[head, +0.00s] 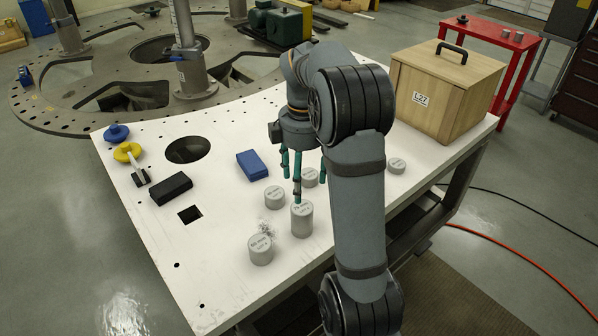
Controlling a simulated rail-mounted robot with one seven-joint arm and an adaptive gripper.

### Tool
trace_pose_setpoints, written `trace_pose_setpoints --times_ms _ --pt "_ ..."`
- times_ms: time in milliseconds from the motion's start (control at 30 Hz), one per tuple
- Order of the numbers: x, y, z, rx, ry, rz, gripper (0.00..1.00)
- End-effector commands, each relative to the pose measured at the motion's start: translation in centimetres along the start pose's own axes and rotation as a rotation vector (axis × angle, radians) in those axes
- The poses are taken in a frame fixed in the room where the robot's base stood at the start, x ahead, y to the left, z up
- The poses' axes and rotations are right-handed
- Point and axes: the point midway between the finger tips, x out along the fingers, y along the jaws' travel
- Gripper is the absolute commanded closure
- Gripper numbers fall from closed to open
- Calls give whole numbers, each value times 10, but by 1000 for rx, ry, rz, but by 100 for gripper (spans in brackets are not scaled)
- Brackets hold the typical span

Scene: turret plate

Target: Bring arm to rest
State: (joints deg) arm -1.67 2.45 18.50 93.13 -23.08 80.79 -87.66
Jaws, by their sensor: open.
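My gripper (294,172) hangs from my grey arm, fingers pointing down, in the head view. Its teal fingers are spread apart. It is above the white plate (225,280), over a group of grey cylinders. A taller grey cylinder (302,221) stands just below and in front of the fingers; I cannot tell whether a fingertip touches it. Shorter grey cylinders stand close by, one to its left (274,198), one behind it (310,179) and one nearer the front left (260,250). Part of the plate is hidden behind my arm.
A wooden box (440,100) labelled L27 stands at the back right. Another cylinder (396,166) sits right of my arm. A blue block (252,166), a black block (171,189), a yellow-topped item (127,152) and a blue knob (116,132) lie left. The plate has round and square holes.

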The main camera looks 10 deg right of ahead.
Motion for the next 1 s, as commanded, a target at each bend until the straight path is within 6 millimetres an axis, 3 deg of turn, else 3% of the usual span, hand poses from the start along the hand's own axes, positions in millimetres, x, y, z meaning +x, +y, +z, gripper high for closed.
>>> trace_pose_setpoints --times_ms 233,367,900,1000 --pt "4 0 0 0 0 -2 33" --pt "17 -1 0 -1 -2 -4 33" --pt "121 -2 0 1 -2 -6 33" --pt "106 0 0 0 1 2 33"
